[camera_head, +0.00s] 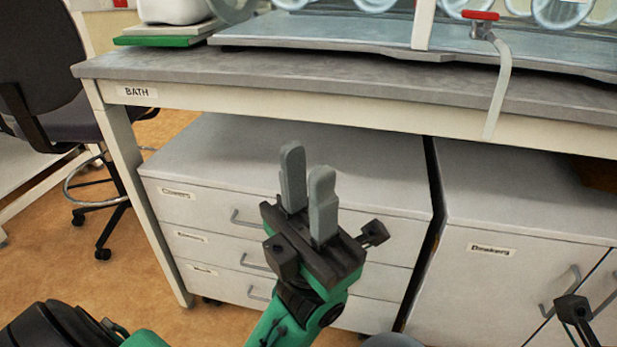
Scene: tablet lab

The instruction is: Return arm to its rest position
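My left gripper (307,161) is in the middle of the view, with its two grey fingers pointing up and a narrow gap between them. It is open and holds nothing. Its green and black arm comes up from the bottom edge. The gripper shows in front of the white drawer cabinet (200,200) under the bench. A small dark part of my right arm (573,308) shows at the lower right edge; its fingers cannot be made out.
A white cupboard (480,285) stands at the right. An office chair (45,70) stands at the left, with open floor before it.

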